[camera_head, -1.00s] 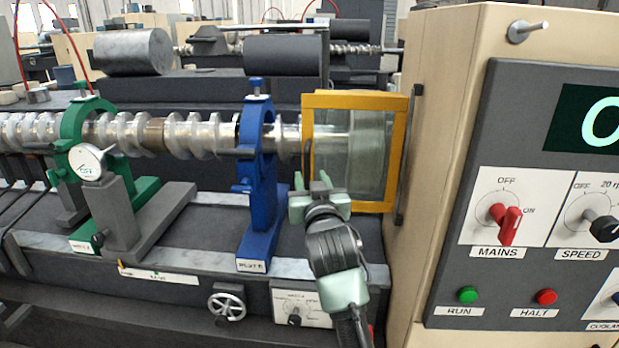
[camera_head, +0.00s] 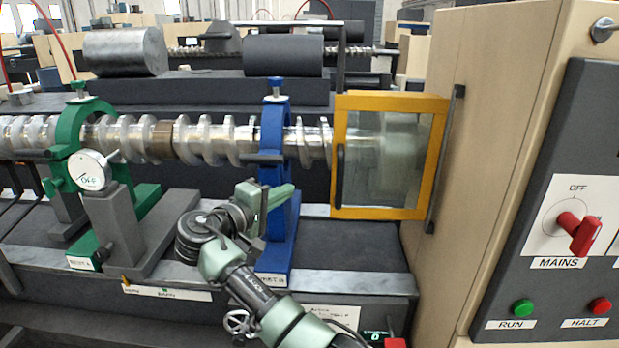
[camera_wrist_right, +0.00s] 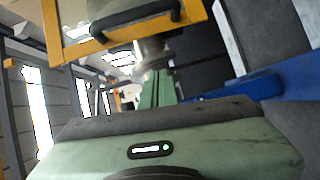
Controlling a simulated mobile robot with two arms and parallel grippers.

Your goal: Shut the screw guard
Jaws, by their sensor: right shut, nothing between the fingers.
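The screw guard (camera_head: 388,212) is a clear pane in a yellow frame. In the head view it stands across the right end of the silver screw (camera_head: 222,137), beside the cream cabinet, with its pane facing me. Its black handle (camera_head: 340,163) is near the left edge of the frame. In the wrist view the yellow frame (camera_wrist_right: 60,30) and the handle (camera_wrist_right: 135,16) show at upper left. My right gripper (camera_head: 284,193) is shut and empty, left of and below the guard, apart from the handle. Its closed green fingers show in the wrist view (camera_wrist_right: 157,88). My left gripper is out of view.
A blue screw rest (camera_head: 274,128) stands close behind my right gripper. A green rest (camera_head: 67,130) with a dial gauge (camera_head: 90,170) is farther left. The cream cabinet (camera_head: 480,110) with the red mains switch (camera_head: 578,232) bounds the right. The dark bed below the guard is clear.

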